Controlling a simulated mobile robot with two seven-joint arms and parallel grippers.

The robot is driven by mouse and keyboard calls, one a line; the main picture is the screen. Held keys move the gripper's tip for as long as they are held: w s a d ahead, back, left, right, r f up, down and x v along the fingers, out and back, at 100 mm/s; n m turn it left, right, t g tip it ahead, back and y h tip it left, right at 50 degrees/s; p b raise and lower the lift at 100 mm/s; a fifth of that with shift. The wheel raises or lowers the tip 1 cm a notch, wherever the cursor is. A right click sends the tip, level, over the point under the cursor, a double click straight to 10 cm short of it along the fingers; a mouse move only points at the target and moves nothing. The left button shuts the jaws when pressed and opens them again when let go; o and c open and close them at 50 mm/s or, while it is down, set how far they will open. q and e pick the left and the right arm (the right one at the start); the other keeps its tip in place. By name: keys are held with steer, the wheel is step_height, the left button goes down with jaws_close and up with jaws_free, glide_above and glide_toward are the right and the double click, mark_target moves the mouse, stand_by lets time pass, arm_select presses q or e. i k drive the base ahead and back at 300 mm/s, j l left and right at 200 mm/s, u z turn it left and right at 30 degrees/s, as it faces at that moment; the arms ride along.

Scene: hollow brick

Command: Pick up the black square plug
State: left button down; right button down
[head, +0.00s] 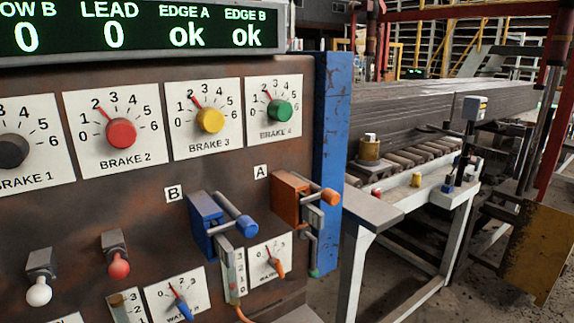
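I cannot pick out the black square plug for certain. A small dark piece (448,184) stands at the right end of the white-framed table (388,212), too small for its shape to be told. Near it on the table are a small yellow piece (416,180) and a small red piece (376,192). A brass cylinder with a pale top (369,151) stands further left on the table. Neither of my grippers shows in the head view.
A rusty control panel fills the left, with brake knobs such as the red knob (121,133), a blue lever unit B (205,222) and an orange one A (289,197). A blue post (333,150) stands at its right edge. Rollers (405,160) lie behind the table.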

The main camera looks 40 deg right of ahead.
mark_target(450, 179)
steer(key=z, duration=2.2)
steer(key=i+z, duration=0.2)
steer(key=i+l, duration=0.1)
steer(key=i, duration=0.3)
steer(key=i+l, duration=0.15)
steer(key=i, duration=0.3)
steer(key=i+l, duration=0.1)
steer(key=i, duration=0.3)
